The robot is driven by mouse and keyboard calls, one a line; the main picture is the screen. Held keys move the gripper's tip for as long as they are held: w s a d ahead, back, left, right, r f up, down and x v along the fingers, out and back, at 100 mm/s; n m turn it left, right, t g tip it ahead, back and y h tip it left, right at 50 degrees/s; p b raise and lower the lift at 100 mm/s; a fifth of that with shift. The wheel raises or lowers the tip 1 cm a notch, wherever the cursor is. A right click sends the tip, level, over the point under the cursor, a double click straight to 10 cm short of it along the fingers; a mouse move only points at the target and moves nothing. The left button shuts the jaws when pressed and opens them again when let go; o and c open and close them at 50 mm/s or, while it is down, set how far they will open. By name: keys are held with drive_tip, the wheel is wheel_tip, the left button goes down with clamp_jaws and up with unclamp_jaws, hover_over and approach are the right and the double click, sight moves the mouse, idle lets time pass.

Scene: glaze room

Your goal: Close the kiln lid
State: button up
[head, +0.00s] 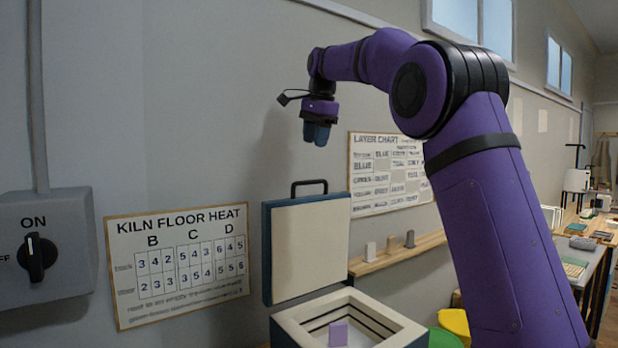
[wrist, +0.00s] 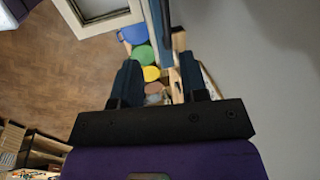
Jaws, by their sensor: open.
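The kiln (head: 403,334) stands open at the bottom of the head view, with a pale square rim. Its lid (head: 310,248) stands upright at the back left, cream inside with a blue edge. A black handle (head: 309,186) is on the lid's top edge. My gripper (head: 317,140) is above the lid and handle, pointing down, apart from both. In the wrist view my gripper (wrist: 155,68) has its two fingers spread with nothing between them. The kiln rim (wrist: 100,20) and the lid's blue edge (wrist: 160,30) show at the top there; the handle is not clear.
A small purple block (head: 338,333) is inside the kiln. A wall shelf (head: 398,256) with several small tiles is right of the lid. A switch box (head: 45,250) and heat chart (head: 178,262) are on the wall left. Coloured buckets (wrist: 143,55) stand beyond the kiln.

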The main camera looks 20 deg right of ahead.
sight(309, 181)
drive_tip(key=x, duration=1.1)
drive_tip(key=shift+w, duration=0.4)
clamp_jaws()
